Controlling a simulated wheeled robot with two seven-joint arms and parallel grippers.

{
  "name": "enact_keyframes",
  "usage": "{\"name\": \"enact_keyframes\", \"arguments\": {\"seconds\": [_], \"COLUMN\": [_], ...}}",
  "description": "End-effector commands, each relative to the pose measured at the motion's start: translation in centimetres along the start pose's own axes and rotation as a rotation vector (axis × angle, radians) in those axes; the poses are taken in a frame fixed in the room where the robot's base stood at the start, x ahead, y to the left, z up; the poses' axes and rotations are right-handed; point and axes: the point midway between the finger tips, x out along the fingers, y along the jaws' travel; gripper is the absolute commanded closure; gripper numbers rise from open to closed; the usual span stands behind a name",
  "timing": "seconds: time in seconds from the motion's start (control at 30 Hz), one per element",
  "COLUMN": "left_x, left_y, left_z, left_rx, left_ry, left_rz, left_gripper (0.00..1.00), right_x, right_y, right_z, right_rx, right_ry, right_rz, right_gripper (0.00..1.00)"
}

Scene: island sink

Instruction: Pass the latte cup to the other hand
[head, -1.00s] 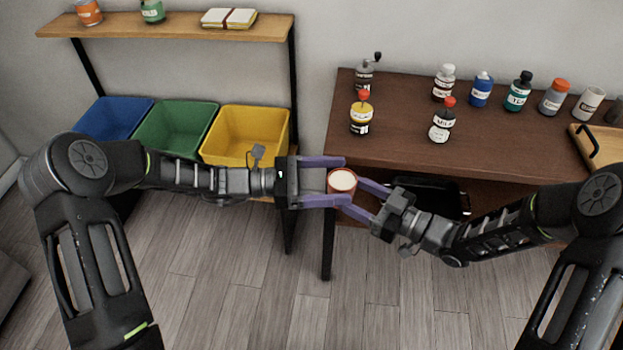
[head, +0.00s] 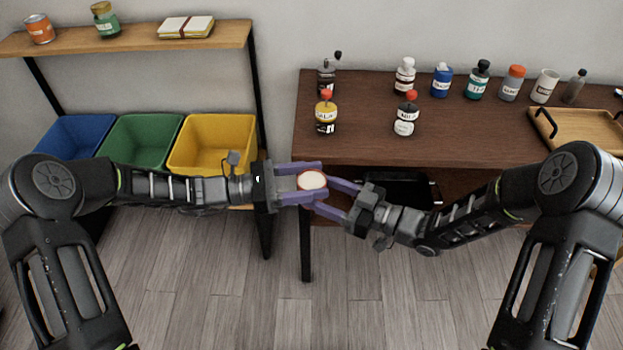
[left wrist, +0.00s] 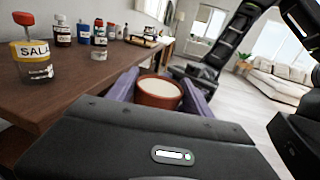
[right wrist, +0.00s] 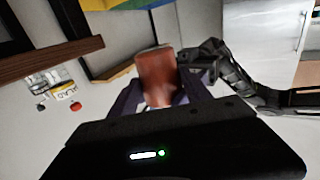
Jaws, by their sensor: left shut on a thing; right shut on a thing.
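The latte cup (head: 312,180) is reddish-brown with a pale top and is held in the air in front of the dark table. It also shows in the left wrist view (left wrist: 158,94) and in the right wrist view (right wrist: 156,76). My left gripper (head: 322,181) comes from the left and is shut on the cup, with a purple finger on each side. My right gripper (head: 318,193) comes from the lower right and is also shut on the cup. The cup looks upright in the head view. Its lower part is partly hidden by the fingers.
The dark brown table (head: 365,145) behind the grippers holds several bottles and a wooden tray (head: 580,128). Blue, green and yellow bins (head: 185,158) stand at the left under a wooden shelf (head: 120,44). The floor in front is clear.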

Motion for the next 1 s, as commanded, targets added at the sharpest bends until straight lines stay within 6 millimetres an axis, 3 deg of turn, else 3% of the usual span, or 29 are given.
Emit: {"name": "enact_keyframes", "arguments": {"seconds": [0.43, 0.47, 0.73, 1.0], "left_x": [-0.03, -0.02, -0.01, 0.00], "left_y": [0.04, 0.04, 0.03, 0.02], "left_z": [0.00, 0.07, 0.07, 0.07], "left_rx": [0.000, 0.001, 0.001, 0.001], "left_ry": [0.000, -0.001, -0.001, -0.001], "left_rz": [0.001, 0.001, 0.000, 0.000], "left_gripper": [0.94, 0.94, 0.94, 0.94], "right_x": [0.01, 0.01, 0.00, -0.04], "right_y": [-0.03, -0.03, -0.02, 0.00], "right_z": [-0.06, -0.07, -0.03, -0.01], "right_rx": [-0.001, -0.001, 0.000, 0.000], "right_ry": [0.002, 0.002, 0.001, 0.000], "right_rz": [-0.001, -0.001, -0.001, 0.000], "right_gripper": [0.96, 0.41, 0.19, 0.18]}}
